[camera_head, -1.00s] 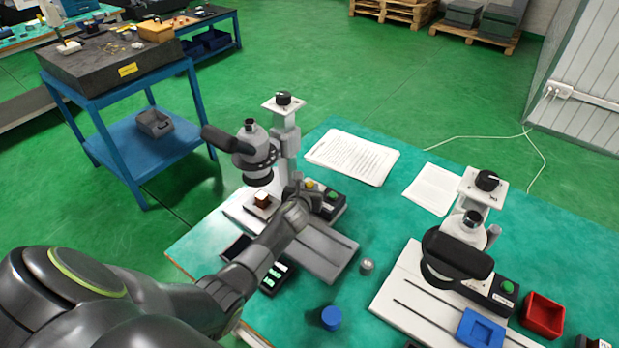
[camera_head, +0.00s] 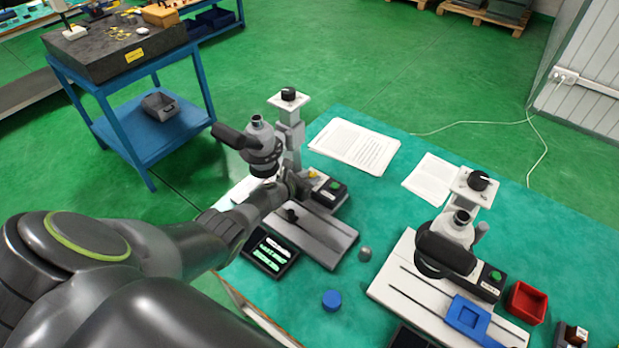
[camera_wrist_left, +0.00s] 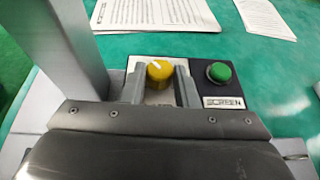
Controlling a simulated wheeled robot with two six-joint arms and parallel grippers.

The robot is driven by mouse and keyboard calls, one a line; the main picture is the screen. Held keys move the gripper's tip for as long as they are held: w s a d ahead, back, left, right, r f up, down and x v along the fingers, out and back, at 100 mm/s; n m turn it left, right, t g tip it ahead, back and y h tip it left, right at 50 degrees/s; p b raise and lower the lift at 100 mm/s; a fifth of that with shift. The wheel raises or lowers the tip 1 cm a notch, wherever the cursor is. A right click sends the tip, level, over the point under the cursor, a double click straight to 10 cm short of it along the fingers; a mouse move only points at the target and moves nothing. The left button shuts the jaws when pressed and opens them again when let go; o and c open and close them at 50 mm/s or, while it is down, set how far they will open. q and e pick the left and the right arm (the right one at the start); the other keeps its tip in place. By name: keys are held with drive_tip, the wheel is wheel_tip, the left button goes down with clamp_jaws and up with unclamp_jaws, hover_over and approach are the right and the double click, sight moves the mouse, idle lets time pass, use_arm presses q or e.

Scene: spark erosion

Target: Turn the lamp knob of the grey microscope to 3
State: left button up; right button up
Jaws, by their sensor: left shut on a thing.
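The grey microscope (camera_head: 286,134) stands on the left part of the green table, with a grey base plate (camera_head: 325,236). Its yellow lamp knob (camera_wrist_left: 158,72) sits on the control box beside a green button (camera_wrist_left: 219,72) marked SCREEN. The knob's white mark points up and slightly left in the wrist view; I cannot read scale numbers. My left gripper (camera_wrist_left: 160,86) is shut on the knob, one finger on each side. In the head view the knob (camera_head: 313,174) shows just beyond my left gripper (camera_head: 298,184). My right gripper is not in view.
A second, white microscope (camera_head: 459,224) stands at the right with a blue tray (camera_head: 467,317) and a red bin (camera_head: 526,302). Papers (camera_head: 354,146) lie behind. A black tray of green-and-white items (camera_head: 270,253) and a blue cap (camera_head: 331,300) lie in front.

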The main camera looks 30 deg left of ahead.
use_arm(q)
drive_tip(key=shift+w+r, duration=0.1)
idle(0.4)
drive_tip(key=o, duration=1)
drive_tip(key=shift+s+a+r+p, duration=0.2)
drive_tip(key=shift+s+r+p, duration=0.05)
drive_tip(key=shift+s+p, duration=0.3)
drive_tip(key=s, duration=0.4)
drive_tip(key=s+a+p, duration=0.1)
drive_tip(key=s, duration=0.3)
drive_tip(key=s+a, duration=0.1)
drive_tip(key=s, duration=0.2)
drive_tip(key=shift+s+a+f, duration=0.1)
drive_tip(key=shift+s, duration=0.3)
